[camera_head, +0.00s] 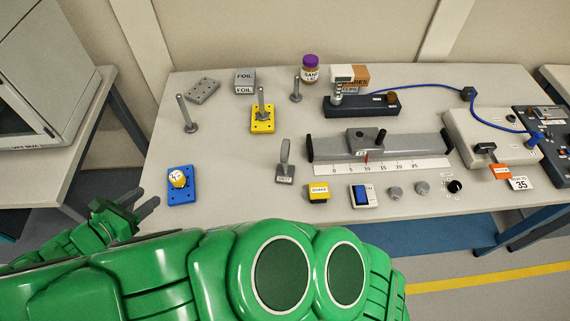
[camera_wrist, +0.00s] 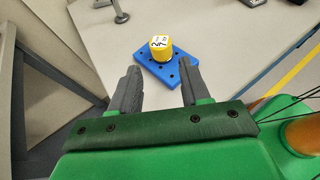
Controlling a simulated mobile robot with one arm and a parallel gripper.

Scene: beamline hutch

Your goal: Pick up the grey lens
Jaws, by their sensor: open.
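No grey piece is clearly marked as a lens. Two small round grey pieces, a left one (camera_head: 395,193) and a right one (camera_head: 421,187), sit near the table's front edge, right of the blue switch; I cannot tell whether either is the lens. A grey upright piece on a square base (camera_head: 285,174) stands left of them. My gripper (camera_head: 146,205) is open and empty at the table's front left, far from these pieces.
The blue plate (camera_head: 183,196) is close to my gripper. Behind it stand a grey post (camera_head: 188,116) and a yellow plate with a post (camera_head: 263,122). A grey rail with a scale (camera_head: 380,148) and a yellow block (camera_head: 319,192) lie right. The table's middle left is clear.

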